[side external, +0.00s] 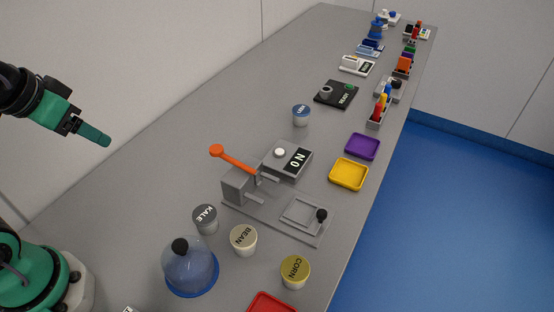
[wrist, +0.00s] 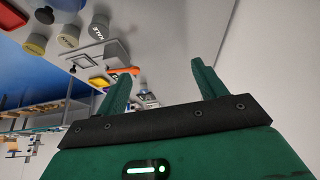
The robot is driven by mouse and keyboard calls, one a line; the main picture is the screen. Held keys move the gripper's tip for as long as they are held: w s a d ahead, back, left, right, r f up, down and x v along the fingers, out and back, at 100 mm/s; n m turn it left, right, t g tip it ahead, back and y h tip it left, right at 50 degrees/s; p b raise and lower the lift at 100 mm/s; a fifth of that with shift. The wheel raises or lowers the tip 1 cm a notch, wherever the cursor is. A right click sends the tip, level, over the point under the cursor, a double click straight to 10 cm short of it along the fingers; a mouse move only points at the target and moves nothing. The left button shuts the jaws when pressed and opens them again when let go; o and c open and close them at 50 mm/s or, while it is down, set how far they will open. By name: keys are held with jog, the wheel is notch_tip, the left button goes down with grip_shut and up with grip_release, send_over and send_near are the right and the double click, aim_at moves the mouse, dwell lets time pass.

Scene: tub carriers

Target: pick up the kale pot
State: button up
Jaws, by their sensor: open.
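The kale pot (side external: 205,220) is a small grey tub with a dark lid lettered KALE. It stands upright on the grey bench, left of the bean pot and above the glass dome in the side view. It also shows in the wrist view (wrist: 99,28), at the upper left. My gripper (side external: 107,141) is in the air at the left of the side view, well apart from the kale pot. In the wrist view its two green fingers (wrist: 160,68) are spread, with nothing between them.
A bean pot (side external: 243,241) and corn pot (side external: 295,272) stand to the right. A clear dome with a black knob (side external: 190,270) stands in front. A grey fixture with an orange lever (side external: 236,161) stands behind. Bare bench lies left of the kale pot.

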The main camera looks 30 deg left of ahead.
jog(key=shift+w+d, duration=0.1)
jog(key=n+g, duration=0.5)
jog(key=n, duration=0.3)
send_over(205, 214)
jog(key=f, duration=1.4)
jog(key=shift+w+a+f, duration=0.1)
jog(key=shift+a+f, duration=0.05)
jog(key=shift+a, duration=0.25)
jog(key=shift+d+f+g, duration=0.3)
jog(key=shift+d+f, duration=0.1)
jog(key=shift+f, duration=1.45)
jog(key=shift+f, duration=0.1)
jog(key=shift+f, duration=2.45)
